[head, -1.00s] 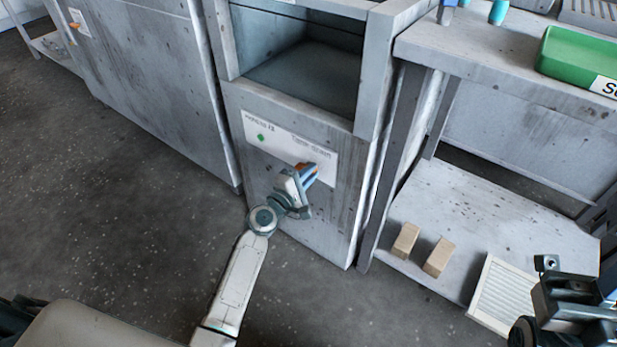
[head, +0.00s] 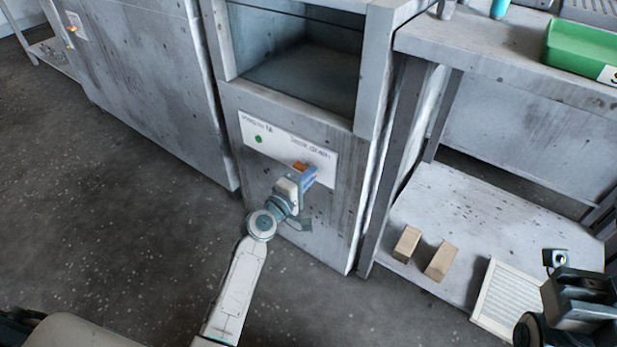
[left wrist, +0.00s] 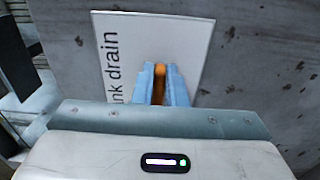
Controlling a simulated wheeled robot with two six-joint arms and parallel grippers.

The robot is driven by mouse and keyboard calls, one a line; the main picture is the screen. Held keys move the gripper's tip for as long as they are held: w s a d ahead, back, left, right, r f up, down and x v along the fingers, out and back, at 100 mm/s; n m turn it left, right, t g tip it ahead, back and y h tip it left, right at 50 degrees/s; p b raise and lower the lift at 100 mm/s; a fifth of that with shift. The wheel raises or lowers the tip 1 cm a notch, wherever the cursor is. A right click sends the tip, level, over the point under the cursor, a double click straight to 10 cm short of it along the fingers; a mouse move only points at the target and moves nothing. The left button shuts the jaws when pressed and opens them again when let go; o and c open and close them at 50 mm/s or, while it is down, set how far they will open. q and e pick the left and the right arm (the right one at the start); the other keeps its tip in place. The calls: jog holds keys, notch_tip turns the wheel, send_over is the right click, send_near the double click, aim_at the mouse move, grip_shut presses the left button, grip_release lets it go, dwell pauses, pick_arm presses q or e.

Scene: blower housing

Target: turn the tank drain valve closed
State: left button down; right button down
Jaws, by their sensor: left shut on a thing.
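The orange valve handle (head: 300,166) sits on a white label plate (head: 272,143) on the front of the grey cabinet. My left gripper (head: 308,177) is shut on the handle, its blue fingers in front of the plate. In the left wrist view the orange handle (left wrist: 159,84) shows as a strip between the two blue fingers (left wrist: 160,80). The plate there reads "nk drain" sideways, the rest of the text hidden. Most of the handle is covered by the fingers. My right gripper (head: 580,300) is at the lower right, away from the valve; its jaws are unclear.
An open bay (head: 305,75) is above the plate. On the right a bench carries a green bin (head: 580,50); its lower shelf (head: 470,215) holds two tan blocks (head: 424,252) and a white slatted panel (head: 505,297). The floor to the left is clear.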

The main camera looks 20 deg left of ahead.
pick_arm(q)
jog(key=c, duration=1.5)
grip_release()
jog(key=shift+o, duration=0.2)
jog(key=v, duration=1)
jog(key=shift+s+p, duration=0.4)
jog(key=shift+a, duration=0.15)
